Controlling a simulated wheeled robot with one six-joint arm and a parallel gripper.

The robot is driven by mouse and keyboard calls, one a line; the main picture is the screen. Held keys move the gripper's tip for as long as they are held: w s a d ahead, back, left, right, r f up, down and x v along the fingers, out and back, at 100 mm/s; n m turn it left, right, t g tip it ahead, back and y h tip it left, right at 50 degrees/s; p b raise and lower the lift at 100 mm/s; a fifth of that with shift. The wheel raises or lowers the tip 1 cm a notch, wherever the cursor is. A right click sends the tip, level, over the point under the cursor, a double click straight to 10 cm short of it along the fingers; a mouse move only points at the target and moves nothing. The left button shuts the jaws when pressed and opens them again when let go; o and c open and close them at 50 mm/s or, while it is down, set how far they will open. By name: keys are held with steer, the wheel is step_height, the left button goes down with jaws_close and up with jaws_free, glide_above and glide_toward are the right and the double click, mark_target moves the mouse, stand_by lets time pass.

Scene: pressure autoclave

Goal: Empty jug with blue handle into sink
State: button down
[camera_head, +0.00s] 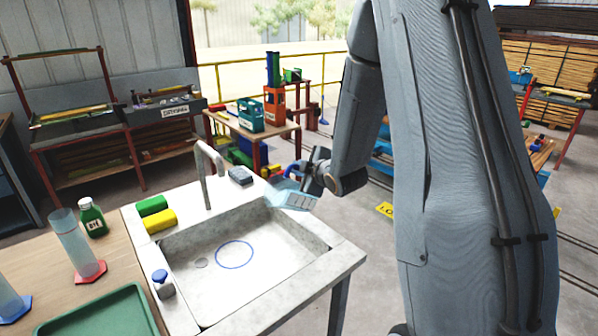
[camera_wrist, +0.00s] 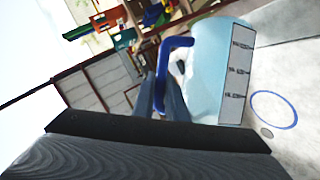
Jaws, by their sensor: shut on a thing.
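A translucent light-blue jug (camera_head: 289,197) with a label strip on its side hangs over the back right corner of the sink (camera_head: 345,254). It looks tilted in the head view. My gripper (camera_head: 308,172) is shut on its blue handle, which shows clearly in the wrist view (camera_wrist: 166,68). The jug body fills the upper right of the wrist view (camera_wrist: 212,60). The sink basin has a blue ring (camera_head: 234,255) and a round drain (camera_head: 201,263) on its floor. I see no stream leaving the jug, and cannot tell how much it holds.
A faucet (camera_head: 207,170) rises behind the basin. A cylinder (camera_head: 78,250), a green bottle (camera_head: 92,218) and a green tray (camera_head: 100,318) are on the left bench.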

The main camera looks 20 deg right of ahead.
mark_target(287, 182)
steer(key=shift+s+a+n+h+b, duration=0.15)
steer(key=shift+a+n+h+b, duration=0.3)
steer(key=shift+b, duration=0.65)
steer(key=shift+s+a+f+n+t+b, duration=0.15)
steer(key=shift+a+n+t+b, duration=0.15)
steer(key=shift+b, duration=0.45)
steer(key=shift+s+a+f+n+t+b, duration=0.15)
steer(key=shift+a+b, duration=0.2)
steer(key=shift+b, duration=0.35)
steer(key=shift+s+a+f+n+t+h+b, duration=0.1)
steer(key=shift+a+f+n+h+b, duration=0.25)
steer(key=shift+b, duration=0.5)
steer(key=shift+s+a+f+n+t+b, duration=0.15)
steer(key=shift+a+n+b, duration=0.15)
steer(key=shift+a+b, duration=0.4)
steer(key=shift+s+a+f+n+t+h+b, duration=0.1)
steer(key=shift+a+f+n+h+b, duration=0.2)
steer(key=shift+b, duration=0.65)
steer(key=shift+s+a+f+n+t+b, duration=0.15)
steer(key=shift+a+n+b, duration=0.1)
steer(key=shift+a+b, duration=0.2)
steer(key=shift+s+a+r+n+t+b, duration=0.1)
steer(key=shift+a+n+t+b, duration=0.15)
steer(key=shift+b, duration=0.2)
steer(key=shift+a, duration=0.3)
stand_by(1.4)
